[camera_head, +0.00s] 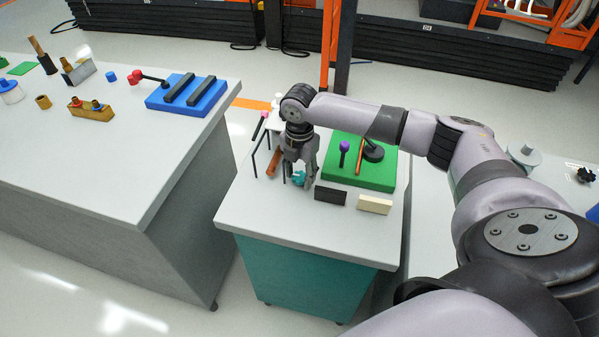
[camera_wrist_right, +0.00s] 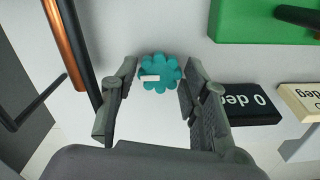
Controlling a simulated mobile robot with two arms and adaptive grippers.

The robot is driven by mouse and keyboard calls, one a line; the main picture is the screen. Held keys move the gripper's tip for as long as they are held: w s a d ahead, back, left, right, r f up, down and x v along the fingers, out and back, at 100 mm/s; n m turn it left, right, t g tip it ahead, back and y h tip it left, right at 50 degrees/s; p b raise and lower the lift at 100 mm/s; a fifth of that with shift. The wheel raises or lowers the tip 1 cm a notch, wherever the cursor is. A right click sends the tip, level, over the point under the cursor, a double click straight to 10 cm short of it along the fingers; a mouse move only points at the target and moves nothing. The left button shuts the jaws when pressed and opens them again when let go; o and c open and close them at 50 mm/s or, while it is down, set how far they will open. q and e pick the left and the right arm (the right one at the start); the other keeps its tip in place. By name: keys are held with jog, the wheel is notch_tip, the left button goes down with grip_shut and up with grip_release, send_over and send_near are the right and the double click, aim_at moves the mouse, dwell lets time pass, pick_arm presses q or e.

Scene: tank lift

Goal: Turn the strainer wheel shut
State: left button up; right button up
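The strainer wheel is a small teal knob (camera_wrist_right: 160,72) with a scalloped rim and a white bar mark pointing left in the right wrist view. In the head view the wheel (camera_head: 298,179) shows partly between my fingers, low over the middle table. My right gripper (camera_head: 299,174) comes down from above. In the right wrist view its fingers (camera_wrist_right: 161,78) are spread open, one on each side of the wheel. I cannot tell whether the fingertips touch the rim. My left gripper is not in view.
A dark block (camera_head: 330,196) and a cream block (camera_head: 375,205), both marked "0 deg", stand right of the wheel. A green board (camera_head: 378,182) with a rod and knob lies behind them. Left of the wheel are a copper pipe (camera_wrist_right: 62,45) and thin black rods.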

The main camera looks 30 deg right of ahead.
jog(key=c, duration=0.8)
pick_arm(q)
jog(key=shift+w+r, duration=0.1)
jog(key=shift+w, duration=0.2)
pick_arm(e)
jog(key=shift+r+m+p, duration=0.2)
jog(key=shift+m+p, duration=0.2)
jog(key=shift+p, duration=0.25)
jog(key=m+p, duration=0.7)
jog(key=p, duration=0.2)
jog(key=m+p, duration=0.4)
jog(key=m, duration=0.1)
jog(key=shift+m+p, duration=0.3)
jog(key=shift+p, duration=0.05)
pick_arm(q)
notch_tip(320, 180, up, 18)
jog(key=p, duration=0.2)
jog(key=shift+p, duration=0.4)
pick_arm(e)
jog(key=shift+w+f+m, duration=0.1)
jog(key=shift+f+m, duration=0.05)
jog(key=shift+m, duration=2.15)
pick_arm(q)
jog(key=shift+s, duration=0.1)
